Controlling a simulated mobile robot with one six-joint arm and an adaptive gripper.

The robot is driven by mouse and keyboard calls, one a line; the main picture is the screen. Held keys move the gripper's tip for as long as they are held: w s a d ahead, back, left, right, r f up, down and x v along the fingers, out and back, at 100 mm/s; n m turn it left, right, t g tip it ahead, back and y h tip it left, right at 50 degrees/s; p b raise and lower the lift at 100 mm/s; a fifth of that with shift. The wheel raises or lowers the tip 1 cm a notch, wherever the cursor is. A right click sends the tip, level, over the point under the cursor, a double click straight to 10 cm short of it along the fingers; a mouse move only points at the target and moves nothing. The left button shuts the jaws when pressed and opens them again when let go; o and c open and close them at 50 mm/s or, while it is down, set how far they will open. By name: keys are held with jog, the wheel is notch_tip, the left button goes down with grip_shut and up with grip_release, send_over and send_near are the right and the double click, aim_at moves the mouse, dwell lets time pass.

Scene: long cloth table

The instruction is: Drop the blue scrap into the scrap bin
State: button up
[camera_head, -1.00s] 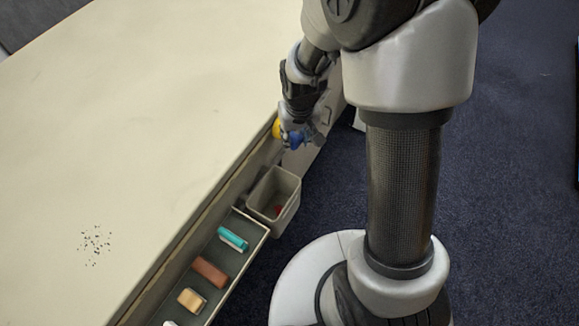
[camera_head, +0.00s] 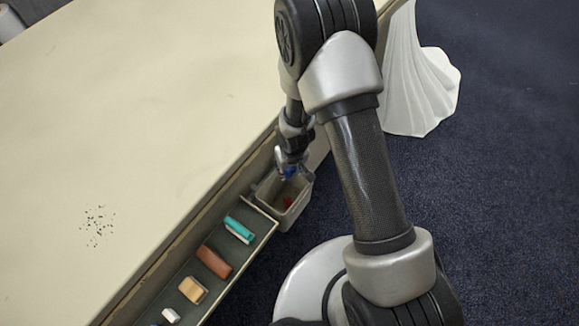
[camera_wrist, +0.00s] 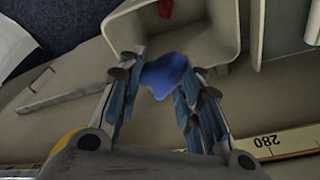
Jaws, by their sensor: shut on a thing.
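The blue scrap (camera_wrist: 165,74) is held between the fingertips of my gripper (camera_wrist: 160,80) in the wrist view. In the head view my gripper (camera_head: 290,168) is over the scrap bin's far side, with a bit of the blue scrap (camera_head: 290,172) showing. The scrap bin (camera_head: 299,210) is a grey open-topped box at the table's side. In the wrist view the bin's rim (camera_wrist: 232,45) lies just beyond the scrap. A red piece (camera_head: 288,202) lies inside the bin; it also shows in the wrist view (camera_wrist: 165,8).
A narrow tray (camera_head: 262,232) beside the bin holds a teal item (camera_head: 239,228), a brown block (camera_head: 214,262), a tan block (camera_head: 193,290) and a white piece (camera_head: 171,315). Dark specks (camera_head: 98,226) lie on the cream table (camera_head: 130,110). White cloth (camera_head: 420,80) hangs at the far end.

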aim_at(292, 173)
notch_tip(292, 173, down, 3)
jog(key=shift+r+b, duration=0.15)
jog(key=shift+b, duration=0.75)
jog(key=o, duration=0.9)
jog(key=shift+c, duration=0.2)
jog(key=shift+r, duration=0.15)
jog(key=r, duration=0.4)
jog(key=s+r, duration=0.1)
jog(key=r, duration=0.6)
jog(key=shift+s+d+r, duration=0.3)
jog(key=shift+s+r, duration=0.05)
jog(key=shift+r, duration=0.1)
